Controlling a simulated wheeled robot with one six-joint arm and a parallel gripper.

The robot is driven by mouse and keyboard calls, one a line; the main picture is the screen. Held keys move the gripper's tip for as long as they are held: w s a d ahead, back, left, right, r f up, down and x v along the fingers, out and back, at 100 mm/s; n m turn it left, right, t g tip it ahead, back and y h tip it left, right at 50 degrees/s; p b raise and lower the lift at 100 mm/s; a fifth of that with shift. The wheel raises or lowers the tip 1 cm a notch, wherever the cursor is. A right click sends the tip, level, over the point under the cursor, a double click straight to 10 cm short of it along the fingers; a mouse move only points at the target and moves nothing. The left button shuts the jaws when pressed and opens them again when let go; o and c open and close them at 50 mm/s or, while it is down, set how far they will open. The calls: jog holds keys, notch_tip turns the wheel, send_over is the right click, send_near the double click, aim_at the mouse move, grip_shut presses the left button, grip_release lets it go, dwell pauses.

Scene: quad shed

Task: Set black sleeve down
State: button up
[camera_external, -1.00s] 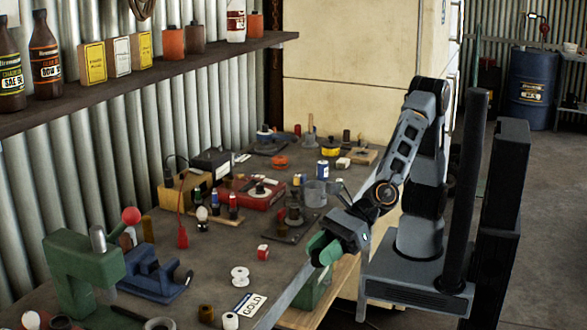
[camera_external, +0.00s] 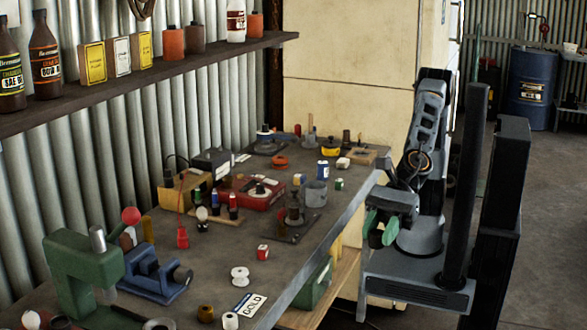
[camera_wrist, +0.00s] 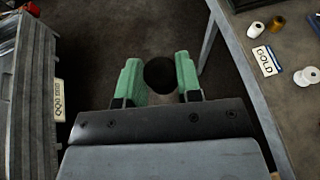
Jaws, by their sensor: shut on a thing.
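My gripper (camera_external: 381,229) has green fingers and hangs beside the bench, in front of my own base. It is shut on the black sleeve (camera_wrist: 160,73), which shows in the wrist view as a dark round end between the two fingers (camera_wrist: 160,82). In the external view the sleeve is a small dark shape (camera_external: 376,239) between the fingers, mostly hidden. It is held clear of the bench top, with dark floor below it in the wrist view.
The bench (camera_external: 225,262) is crowded: a blue vise (camera_external: 155,277), a green press (camera_external: 80,270), a white spool (camera_external: 240,276), a GOLD card (camera_external: 249,304) and a red-and-white small part (camera_external: 263,252). Bare bench top lies around the spool. A grey slatted surface (camera_wrist: 25,110) stands at left in the wrist view.

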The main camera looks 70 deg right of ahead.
jog(key=w+d+m+t+h+b, duration=0.15)
jog(key=w+d, duration=0.25)
jog(key=w, duration=0.7)
jog(key=w+d+m+t, duration=0.3)
jog(key=w, duration=0.8)
jog(key=w+d+m+t+h+b, duration=0.1)
jog(key=w+d+m+t+h, duration=0.2)
jog(key=w+d, duration=1.1)
jog(key=w+d+m+t+h+b, duration=0.1)
jog(key=w+d+m+h, duration=0.15)
jog(key=d, duration=0.65)
jog(key=w+d+m+t+h+b, duration=0.1)
jog(key=w+d, duration=0.3)
jog(key=d, duration=0.5)
jog(key=s+d+m+t+h, duration=0.1)
jog(key=d+m+h, duration=0.1)
jog(key=d, duration=0.8)
jog(key=s+d+m+t+h, duration=0.1)
jog(key=s+d+m+h, duration=0.1)
jog(key=d, duration=0.8)
jog(key=b, duration=0.3)
send_over(270, 177)
jog(key=shift+g, duration=0.25)
jog(key=f, duration=1.5)
jog(key=shift+s+a+f, duration=0.1)
jog(key=shift+s+f, duration=0.1)
jog(key=shift+s, duration=0.2)
jog(key=f, duration=0.2)
jog(key=shift+w+f, duration=0.3)
jog(key=shift+f, duration=0.55)
